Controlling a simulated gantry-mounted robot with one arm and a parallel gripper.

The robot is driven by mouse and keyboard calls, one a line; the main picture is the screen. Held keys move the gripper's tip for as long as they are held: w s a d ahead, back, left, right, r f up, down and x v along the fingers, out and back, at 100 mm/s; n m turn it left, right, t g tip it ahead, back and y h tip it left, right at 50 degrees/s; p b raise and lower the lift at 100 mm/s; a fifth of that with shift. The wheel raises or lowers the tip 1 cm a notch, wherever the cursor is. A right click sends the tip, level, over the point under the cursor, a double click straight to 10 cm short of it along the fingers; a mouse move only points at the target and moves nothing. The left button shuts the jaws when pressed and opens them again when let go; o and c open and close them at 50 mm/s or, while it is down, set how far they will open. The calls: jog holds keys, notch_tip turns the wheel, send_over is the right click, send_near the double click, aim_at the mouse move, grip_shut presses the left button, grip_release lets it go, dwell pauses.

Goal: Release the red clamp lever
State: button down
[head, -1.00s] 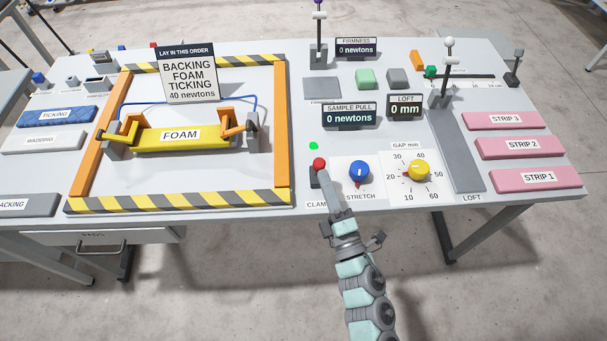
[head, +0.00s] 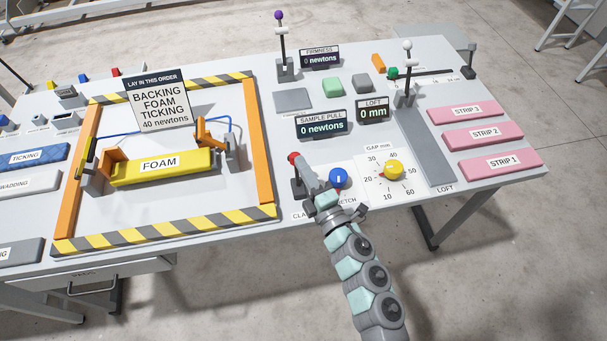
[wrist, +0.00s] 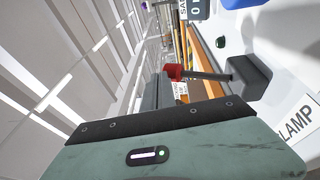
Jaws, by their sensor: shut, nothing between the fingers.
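The red clamp lever (head: 293,158) has a round red knob on a dark stem above a grey base at the bench's front edge. In the wrist view its red knob (wrist: 173,72) shows just beyond my fingers, with the stem running right to the dark base. My gripper (head: 304,168) is shut and empty, its tip right beside the knob on the right. Whether it touches the knob I cannot tell. The yellow foam block (head: 160,165) lies in the frame, with an orange clamp (head: 209,131) at its right end and another at its left.
The blue stretch knob (head: 339,179) is close to the right of my gripper. The yellow gap dial (head: 393,169) sits further right. A dark green dome (wrist: 220,41) shows near the lever in the wrist view. The sample pull display (head: 321,124) stands behind, reading 0 newtons.

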jog(key=shift+w+a, duration=0.2)
jog(key=shift+w, duration=0.3)
dwell(0.3)
jog(key=s+d+r+p, duration=0.3)
jog(key=s+d+r, duration=0.3)
jog(key=s, duration=0.4)
jog(key=shift+s+d+r, duration=0.15)
jog(key=shift+s+d, duration=0.15)
jog(key=shift+d, duration=0.05)
dwell(0.4)
